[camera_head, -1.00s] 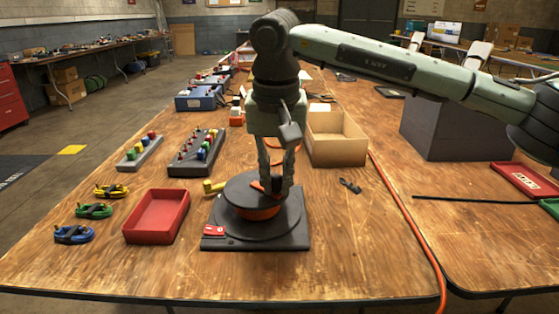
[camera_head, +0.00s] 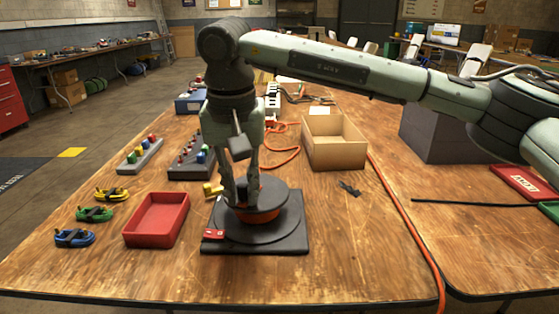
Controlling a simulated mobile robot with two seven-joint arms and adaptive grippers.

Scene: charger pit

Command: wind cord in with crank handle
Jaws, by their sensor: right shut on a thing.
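The cord reel (camera_head: 285,203) is a dark round drum on a black square base plate (camera_head: 290,247), near the front middle of the table. Orange cord (camera_head: 262,217) shows wound under its top disc. My right gripper (camera_head: 241,198) points down over the left part of the reel and is shut on the crank handle, which is mostly hidden between the fingers. Loose orange cord (camera_head: 284,161) lies in curves on the table behind the reel. My left gripper is not in view.
A red tray (camera_head: 157,219) stands left of the reel, with yellow, green and blue cord bundles (camera_head: 95,214) beyond it. An open cardboard box (camera_head: 334,157) stands behind right. An orange cable (camera_head: 405,220) runs down the right side. The front table strip is clear.

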